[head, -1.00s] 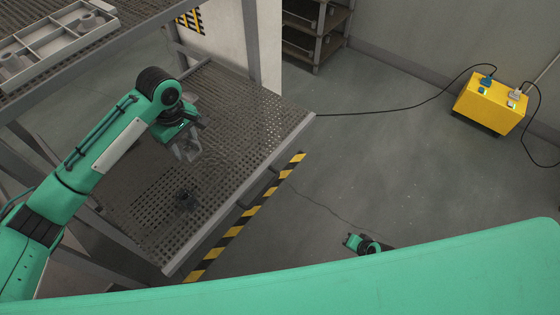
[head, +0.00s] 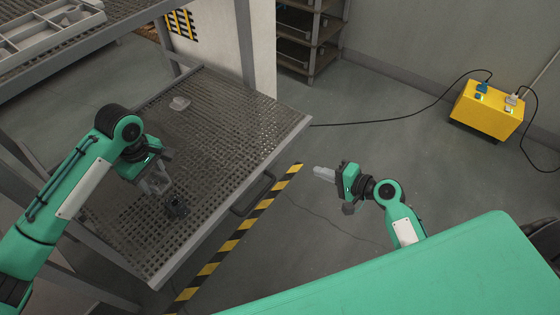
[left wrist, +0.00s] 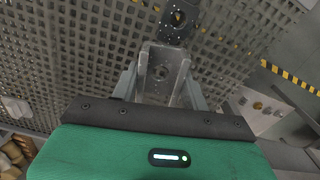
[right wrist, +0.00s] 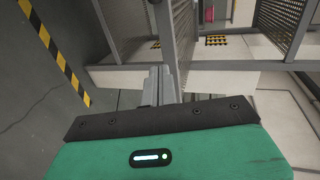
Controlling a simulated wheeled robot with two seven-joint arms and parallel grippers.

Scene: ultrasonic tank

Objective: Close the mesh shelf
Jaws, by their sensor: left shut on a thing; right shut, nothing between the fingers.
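The mesh shelf (head: 235,120) is pulled out from its frame, with a handle (head: 252,196) on its front edge. My left gripper (head: 157,186) is above the shelf, shut on a grey bracket-like part (left wrist: 162,72). A black part (head: 176,207) with a round hole stands on the mesh just beyond that grip; it also shows in the left wrist view (left wrist: 178,18). A small grey part (head: 180,103) lies farther back on the mesh. My right gripper (head: 324,173) is shut and empty, off the shelf's front edge and apart from the handle.
A grey divided tray (head: 45,35) sits on the upper level at the left. A yellow-black striped line (head: 235,240) runs on the floor beneath the shelf's front. A yellow box (head: 487,110) with cables stands on the right. Floor between is open.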

